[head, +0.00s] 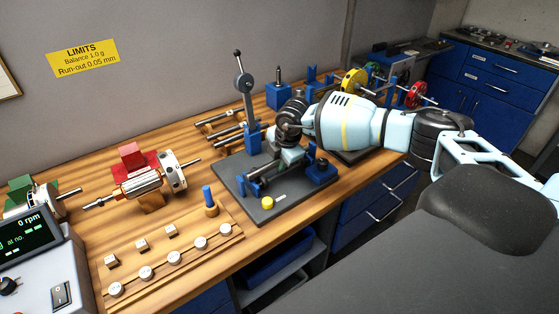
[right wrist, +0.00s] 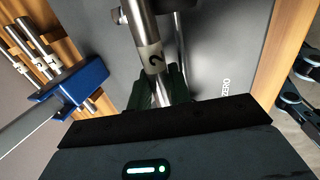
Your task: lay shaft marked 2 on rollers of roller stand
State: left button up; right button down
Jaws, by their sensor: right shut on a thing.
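The shaft marked 2 (right wrist: 150,60) is a bright metal rod with a pale band bearing the number. In the head view the shaft (head: 268,171) is partly hidden by my right gripper. My right gripper (head: 290,157) is shut on it, over the dark base plate of the roller stand (head: 232,176); its dark fingers (right wrist: 172,88) show in the right wrist view. The stand has a blue support (head: 322,172) at the right and a blue post with a grey lever at the back. I cannot tell whether the shaft touches the rollers. My left gripper is not in view.
Other shafts (head: 228,133) lie behind the stand. A rotor on a red-backed support (head: 137,173) stands left. A wooden tray (head: 190,258) with several round weights and a blue-handled tool is in front. A meter (head: 35,250) fills the left corner. A yellow button (head: 267,203) sits on the plate.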

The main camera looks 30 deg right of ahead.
jog(key=shift+f, duration=0.15)
jog(key=c, duration=1.2)
grip_release()
jog(key=shift+f, duration=0.1)
jog(key=shift+f, duration=0.1)
jog(key=shift+c, duration=0.5)
jog(key=shift+r, duration=4.6)
